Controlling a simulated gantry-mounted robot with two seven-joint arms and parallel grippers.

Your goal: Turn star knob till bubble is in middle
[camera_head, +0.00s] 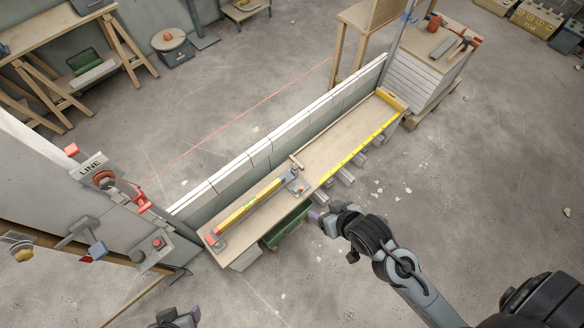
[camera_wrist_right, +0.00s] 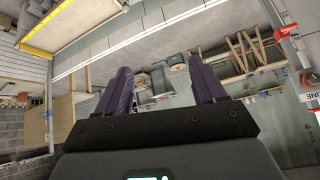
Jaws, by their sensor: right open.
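A long yellow spirit level (camera_head: 250,205) lies along the near-left part of the wooden bench top (camera_head: 330,148), between two grey-and-red end fittings. Its bubble is too small to make out. I cannot clearly identify a star knob; small knob-like parts show on the grey machine at the left. My right gripper (camera_head: 316,219) is beside the bench's front edge, apart from the level. In the right wrist view, its two purple fingers (camera_wrist_right: 163,84) are spread with nothing between them. My left gripper (camera_head: 184,315) is only partly in view at the bottom edge, so its jaws are unclear.
The grey machine (camera_head: 135,215) marked LINE stands at the bench's left end. A low block wall (camera_head: 260,150) runs behind the bench. A green item (camera_head: 288,229) shows under the front edge. Concrete floor (camera_head: 440,220) is mostly clear to the right.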

